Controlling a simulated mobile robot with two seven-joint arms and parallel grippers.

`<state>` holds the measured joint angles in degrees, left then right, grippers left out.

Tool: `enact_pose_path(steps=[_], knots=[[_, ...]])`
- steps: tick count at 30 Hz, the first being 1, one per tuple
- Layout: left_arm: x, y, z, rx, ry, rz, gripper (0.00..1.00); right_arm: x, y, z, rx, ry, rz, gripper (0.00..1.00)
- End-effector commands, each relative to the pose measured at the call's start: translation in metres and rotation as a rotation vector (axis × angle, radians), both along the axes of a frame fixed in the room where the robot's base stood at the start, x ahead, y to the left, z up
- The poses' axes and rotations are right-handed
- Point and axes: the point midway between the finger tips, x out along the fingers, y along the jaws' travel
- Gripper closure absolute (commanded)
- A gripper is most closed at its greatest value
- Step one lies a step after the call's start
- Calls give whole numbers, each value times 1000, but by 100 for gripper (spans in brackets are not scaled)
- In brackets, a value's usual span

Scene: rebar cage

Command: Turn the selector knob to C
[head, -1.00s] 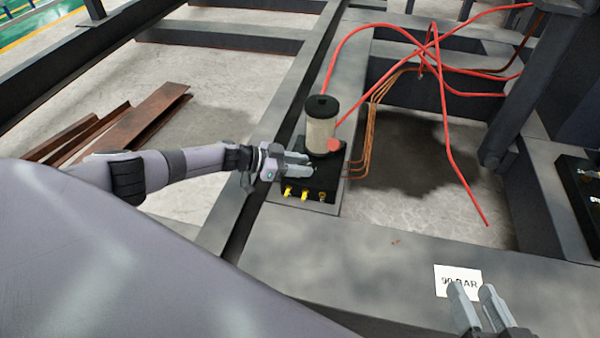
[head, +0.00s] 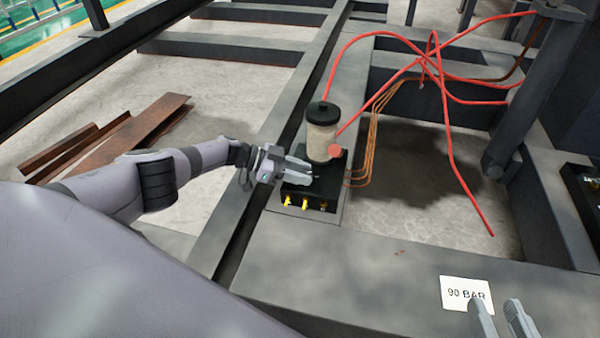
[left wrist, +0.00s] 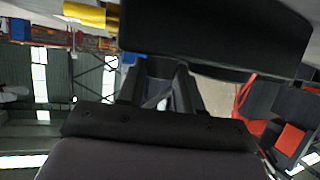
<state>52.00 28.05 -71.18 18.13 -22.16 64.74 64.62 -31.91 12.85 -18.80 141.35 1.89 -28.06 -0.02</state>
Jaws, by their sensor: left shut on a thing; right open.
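A black valve block (head: 306,198) with yellow fittings along its front sits on the grey beam. My left gripper (head: 306,172) is over the top of this block, its fingers shut on a small part there, which I take for the selector knob. The fingers hide the knob, so its pointer and letters cannot be read. In the left wrist view the fingers (left wrist: 158,95) reach to the dark block (left wrist: 215,35), and the part between them is not clear. My right gripper (head: 502,318) is open and empty at the lower right, by the 90 BAR card.
A reservoir (head: 321,138) with a black cap and a red round part (head: 335,151) stand close behind my left gripper. Red hoses (head: 447,130) and copper pipes (head: 372,130) run to the right. A white 90 BAR card (head: 462,292) lies on the front beam. Another black box (head: 582,200) is at right.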

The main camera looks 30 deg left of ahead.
Motion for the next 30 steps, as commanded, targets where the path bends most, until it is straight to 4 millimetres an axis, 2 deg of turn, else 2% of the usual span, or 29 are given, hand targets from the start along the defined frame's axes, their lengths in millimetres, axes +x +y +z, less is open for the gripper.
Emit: enact_pose_path(steps=[18, 19, 21, 30], knots=[[0, -2, 1, -1, -2, -17, 95, -1, -1, 0, -3, -3, 0, 57], [0, -2, 0, -2, -1, -17, 58, -1, -1, 0, -4, -2, 0, 57], [0, -2, 0, -2, -1, -17, 40, -1, -1, -1, -4, -1, 0, 57], [-1, 1, 1, -1, -1, -13, 40, -2, -1, 0, -4, 2, 1, 57]])
